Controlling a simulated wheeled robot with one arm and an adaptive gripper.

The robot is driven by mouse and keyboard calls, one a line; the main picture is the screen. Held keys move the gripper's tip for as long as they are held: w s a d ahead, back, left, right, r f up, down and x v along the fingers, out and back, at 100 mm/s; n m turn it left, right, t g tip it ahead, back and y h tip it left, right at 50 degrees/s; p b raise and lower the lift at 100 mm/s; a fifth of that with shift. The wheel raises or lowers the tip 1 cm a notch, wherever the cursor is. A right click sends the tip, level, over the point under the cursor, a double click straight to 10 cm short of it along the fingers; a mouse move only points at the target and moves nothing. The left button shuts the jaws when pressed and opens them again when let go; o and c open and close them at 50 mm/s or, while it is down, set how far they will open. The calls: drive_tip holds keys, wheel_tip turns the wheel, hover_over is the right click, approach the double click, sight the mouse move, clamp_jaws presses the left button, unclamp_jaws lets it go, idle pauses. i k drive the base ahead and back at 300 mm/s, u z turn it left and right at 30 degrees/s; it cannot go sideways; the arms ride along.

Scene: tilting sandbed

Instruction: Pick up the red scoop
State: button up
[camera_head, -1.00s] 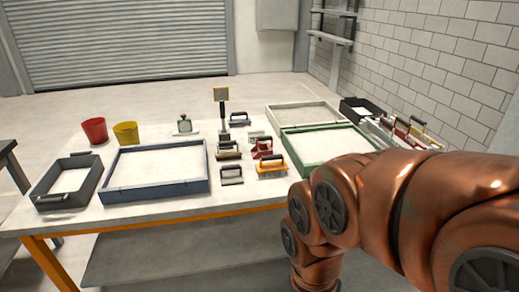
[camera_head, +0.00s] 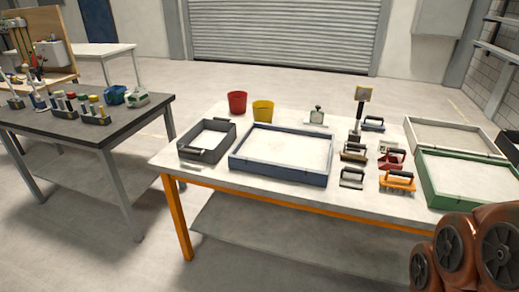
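I cannot make out for certain which thing is the red scoop. A small red tool with a dark handle (camera_head: 391,159) lies on the white table, right of centre among other handled tools. A red bucket (camera_head: 237,102) stands at the back left of that table. Small red-topped items (camera_head: 71,96) stand on the dark table at left, too small to identify. My gripper is out of view; only copper-coloured links of my arm show at the lower right corner.
The white table (camera_head: 215,178) holds a blue-rimmed tray (camera_head: 278,175), a dark grey tray (camera_head: 207,152), a green tray (camera_head: 455,202), a yellow bucket (camera_head: 263,110) and an orange tool (camera_head: 397,181). The dark table (camera_head: 100,133) stands left. Open floor (camera_head: 90,235) lies between and before them.

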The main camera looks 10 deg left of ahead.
sight(387, 161)
drive_tip(key=u, duration=0.15)
drive_tip(key=i, duration=1.6)
drive_tip(key=u, duration=0.25)
